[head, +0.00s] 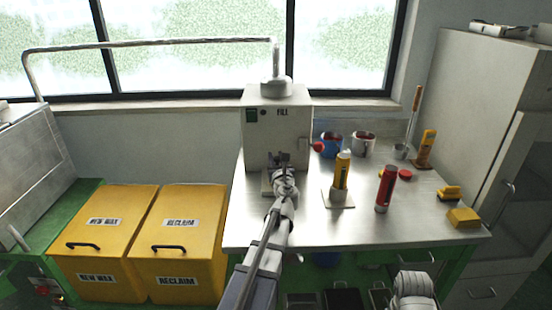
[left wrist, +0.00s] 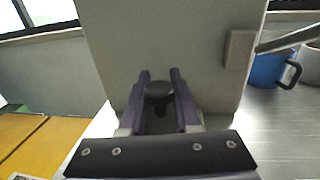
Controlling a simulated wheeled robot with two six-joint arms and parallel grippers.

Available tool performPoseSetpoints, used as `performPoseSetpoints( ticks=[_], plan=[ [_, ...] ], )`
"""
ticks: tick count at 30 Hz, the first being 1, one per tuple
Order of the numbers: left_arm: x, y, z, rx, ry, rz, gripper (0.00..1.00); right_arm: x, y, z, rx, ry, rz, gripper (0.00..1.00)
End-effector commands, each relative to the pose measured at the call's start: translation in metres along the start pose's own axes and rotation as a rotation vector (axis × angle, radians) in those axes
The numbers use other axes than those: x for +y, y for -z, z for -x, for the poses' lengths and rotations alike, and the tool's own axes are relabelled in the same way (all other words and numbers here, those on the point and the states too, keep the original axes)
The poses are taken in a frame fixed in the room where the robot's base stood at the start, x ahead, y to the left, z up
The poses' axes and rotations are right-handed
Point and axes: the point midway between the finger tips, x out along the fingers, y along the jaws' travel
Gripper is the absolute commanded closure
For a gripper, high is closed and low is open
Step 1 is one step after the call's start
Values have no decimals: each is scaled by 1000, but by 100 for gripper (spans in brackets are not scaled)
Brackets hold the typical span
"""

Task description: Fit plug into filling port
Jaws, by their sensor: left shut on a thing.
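The filling machine (head: 260,125), a pale box marked FILL, stands at the back of the metal table. My left gripper (head: 279,157) is in front of its lower face. In the left wrist view my left gripper (left wrist: 160,84) is shut on a dark plug (left wrist: 158,93) with a round head, held between the two purple fingers. The machine's pale face (left wrist: 175,40) fills the view just beyond it. The filling port is hidden, and I cannot tell whether the plug touches it. My right gripper's fingers are not in view; only part of my right arm shows at the bottom.
A red-knobbed lever (head: 318,146) sticks out from the machine's right side. A blue mug (head: 329,149), a grey mug (head: 363,147), a yellow bottle (head: 342,170) and a red bottle (head: 386,188) stand to the right. Yellow bins (head: 179,235) stand left of the table (head: 310,225).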

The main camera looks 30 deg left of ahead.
Motion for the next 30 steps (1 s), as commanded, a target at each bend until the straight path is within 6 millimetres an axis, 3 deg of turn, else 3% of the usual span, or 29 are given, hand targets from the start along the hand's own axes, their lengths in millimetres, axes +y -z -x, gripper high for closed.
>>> performPoseSetpoints(
  ticks=[30],
  plan=[
    [0, 25, 0, 0, 0, 0, 100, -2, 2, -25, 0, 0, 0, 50]
  ],
)
